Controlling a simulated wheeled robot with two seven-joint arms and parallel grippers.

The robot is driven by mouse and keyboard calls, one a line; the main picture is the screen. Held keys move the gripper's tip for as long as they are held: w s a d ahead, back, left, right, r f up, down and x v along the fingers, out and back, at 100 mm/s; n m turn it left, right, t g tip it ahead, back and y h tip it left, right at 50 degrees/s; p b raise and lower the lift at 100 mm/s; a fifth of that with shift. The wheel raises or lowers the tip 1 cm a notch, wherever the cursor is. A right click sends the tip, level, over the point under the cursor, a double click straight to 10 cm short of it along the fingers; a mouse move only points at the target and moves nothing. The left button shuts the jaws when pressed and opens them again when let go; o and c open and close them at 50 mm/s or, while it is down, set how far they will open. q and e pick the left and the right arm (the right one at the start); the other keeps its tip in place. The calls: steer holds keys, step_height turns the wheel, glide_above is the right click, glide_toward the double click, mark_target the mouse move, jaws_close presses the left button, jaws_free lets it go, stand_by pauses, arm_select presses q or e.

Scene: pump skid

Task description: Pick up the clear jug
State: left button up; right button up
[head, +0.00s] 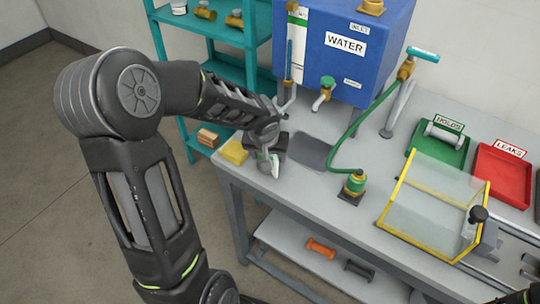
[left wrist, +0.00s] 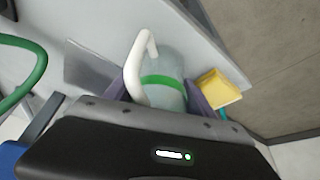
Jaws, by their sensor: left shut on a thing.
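The clear jug (left wrist: 168,75), with a white handle and a green band, is between the fingers of my left gripper (left wrist: 158,92) in the left wrist view. In the head view, the gripper (head: 268,150) is at the left end of the grey bench, shut on the jug (head: 274,167). The gripper and wrist hide most of the jug there. I cannot tell whether it touches the bench top.
A yellow sponge (head: 234,152) lies beside the jug at the bench's left edge. A blue water tank (head: 345,60) with a green-handled tap (head: 325,90) stands behind. A green hose (head: 365,122), a clear yellow-edged guard (head: 430,205), and green (head: 452,156) and red (head: 505,178) trays lie right.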

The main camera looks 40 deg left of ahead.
arm_select(q)
step_height(320, 180, up, 10)
stand_by(0.6)
stand_by(0.6)
